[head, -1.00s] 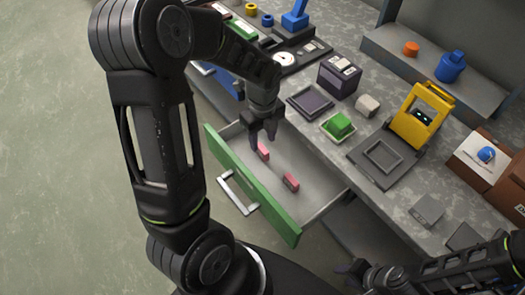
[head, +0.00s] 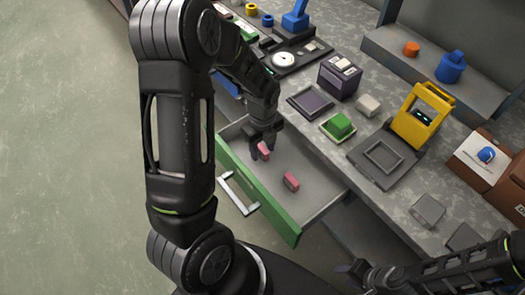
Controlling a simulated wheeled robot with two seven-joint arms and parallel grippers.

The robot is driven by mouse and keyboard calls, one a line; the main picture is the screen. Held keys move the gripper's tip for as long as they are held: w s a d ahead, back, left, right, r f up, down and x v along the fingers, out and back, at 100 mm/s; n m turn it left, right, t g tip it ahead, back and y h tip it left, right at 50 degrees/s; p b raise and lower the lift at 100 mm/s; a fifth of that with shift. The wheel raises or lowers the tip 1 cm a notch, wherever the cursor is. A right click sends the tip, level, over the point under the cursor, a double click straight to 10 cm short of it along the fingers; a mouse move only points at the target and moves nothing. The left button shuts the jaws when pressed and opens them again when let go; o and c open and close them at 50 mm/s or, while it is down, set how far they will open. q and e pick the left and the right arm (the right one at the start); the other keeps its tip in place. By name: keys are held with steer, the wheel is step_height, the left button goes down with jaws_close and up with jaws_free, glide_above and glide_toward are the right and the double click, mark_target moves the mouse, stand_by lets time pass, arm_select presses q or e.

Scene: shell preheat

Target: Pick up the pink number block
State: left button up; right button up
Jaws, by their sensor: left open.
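Two pink blocks lie inside an open drawer with a green front (head: 262,198). One pink block (head: 264,151) is at the left part of the drawer, and the other pink block (head: 291,182) is nearer its middle. Numbers on them are too small to read. My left gripper (head: 262,153) is open, pointing down at the left pink block, its fingers around or just above it; I cannot tell whether they touch it. My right gripper (head: 355,272) is at the bottom, low beside the counter, away from the blocks; its opening is unclear.
The grey counter behind the drawer holds a green block on a tray (head: 339,127), a dark box (head: 340,76), a grey tray (head: 382,158) and a yellow device (head: 421,115). The drawer's right part is clear.

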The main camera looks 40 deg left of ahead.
stand_by(0.4)
arm_select(q)
jaws_close()
stand_by(0.4)
